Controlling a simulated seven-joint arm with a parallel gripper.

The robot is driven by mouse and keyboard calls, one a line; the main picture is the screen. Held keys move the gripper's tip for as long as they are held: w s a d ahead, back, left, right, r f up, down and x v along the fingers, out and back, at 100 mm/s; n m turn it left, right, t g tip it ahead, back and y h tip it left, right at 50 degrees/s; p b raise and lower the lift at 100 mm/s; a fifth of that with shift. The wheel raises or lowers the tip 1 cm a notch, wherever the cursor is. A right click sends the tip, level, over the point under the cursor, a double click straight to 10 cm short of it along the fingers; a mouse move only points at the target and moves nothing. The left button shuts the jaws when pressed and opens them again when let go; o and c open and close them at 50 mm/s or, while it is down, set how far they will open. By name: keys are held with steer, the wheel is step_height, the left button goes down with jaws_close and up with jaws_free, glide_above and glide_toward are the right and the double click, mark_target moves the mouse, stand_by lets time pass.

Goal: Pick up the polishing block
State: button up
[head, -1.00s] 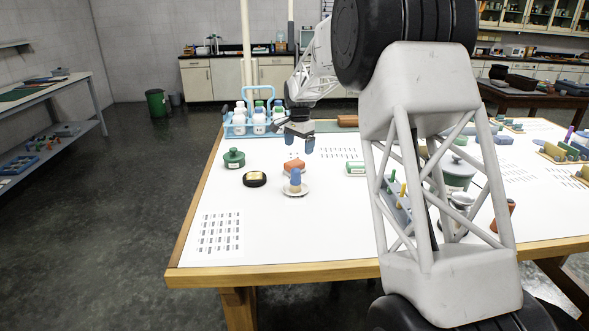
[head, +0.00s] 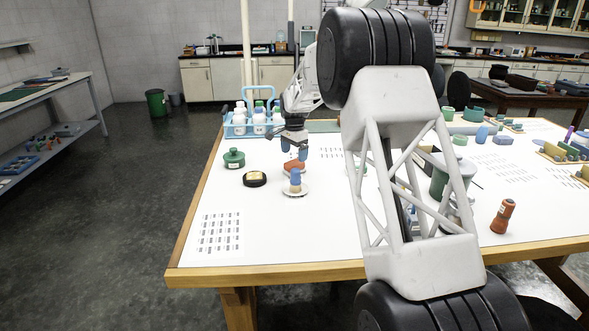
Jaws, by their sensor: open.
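A small orange-red block (head: 294,167) lies on the white table top, near the table's left part. It may be the polishing block, but no readable label confirms this. My gripper (head: 294,150) is open and points down just above this block, with its blue fingertips apart. I cannot tell whether the fingers reach down beside the block. Nothing shows between the fingers.
A blue-topped piece (head: 295,178) stands on a white dish (head: 303,192) just in front of the block. A black round dish (head: 248,182) and a green lidded pot (head: 234,157) stand left. A blue bottle rack (head: 233,130) is behind. The front left table is mostly clear.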

mark_target(294, 162)
steer(key=shift+f, duration=0.6)
steer(key=shift+f, duration=0.15)
steer(key=shift+f, duration=2.45)
steer(key=c, duration=1)
steer(key=shift+r, duration=0.15)
step_height(294, 162, up, 10)
steer(key=shift+f, duration=0.15)
